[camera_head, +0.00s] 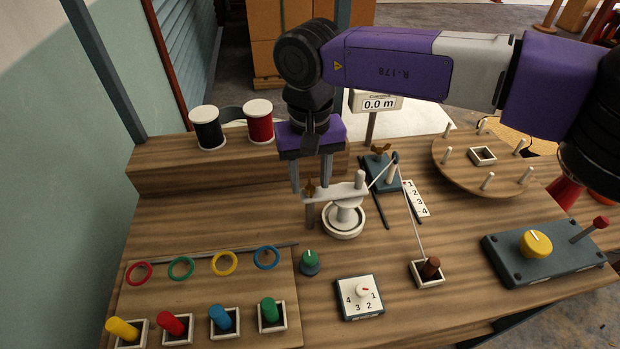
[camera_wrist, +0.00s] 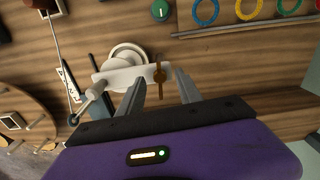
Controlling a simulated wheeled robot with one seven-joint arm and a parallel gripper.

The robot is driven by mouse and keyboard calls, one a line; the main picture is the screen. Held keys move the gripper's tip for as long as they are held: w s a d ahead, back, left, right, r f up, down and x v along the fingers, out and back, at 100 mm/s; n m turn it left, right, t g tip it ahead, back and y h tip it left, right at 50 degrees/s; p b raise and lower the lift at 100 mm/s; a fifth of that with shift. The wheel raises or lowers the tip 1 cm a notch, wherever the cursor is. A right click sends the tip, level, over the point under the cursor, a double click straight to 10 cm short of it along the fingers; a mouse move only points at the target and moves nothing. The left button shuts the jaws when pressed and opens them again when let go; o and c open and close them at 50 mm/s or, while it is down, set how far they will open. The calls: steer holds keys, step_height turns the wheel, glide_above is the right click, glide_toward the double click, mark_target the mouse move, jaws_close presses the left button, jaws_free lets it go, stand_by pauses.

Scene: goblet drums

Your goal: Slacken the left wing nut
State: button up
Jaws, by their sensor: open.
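The left wing nut (camera_head: 310,189) is brown and sits at the left end of a white arm on a round white spool-like stand (camera_head: 345,216). It also shows in the wrist view (camera_wrist: 160,75), with its wings in line with the fingers' direction. My gripper (camera_head: 311,182) is open and points down over this wing nut. In the wrist view, one finger lies on each side of the nut with gaps between; I cannot tell the exact height. A second brown wing nut (camera_head: 380,149) sits further right on a blue block (camera_head: 381,171).
A thread runs from the guide by the blue block to a brown peg (camera_head: 431,267). Black and red spools (camera_head: 259,121) stand on the rear shelf. A round pegged board (camera_head: 470,168) is at right. A green knob (camera_head: 309,262) and dial plate (camera_head: 359,297) are in front.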

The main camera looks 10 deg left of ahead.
mark_target(310, 187)
step_height(310, 187, up, 7)
steer(key=shift+r, duration=0.15)
stand_by(0.6)
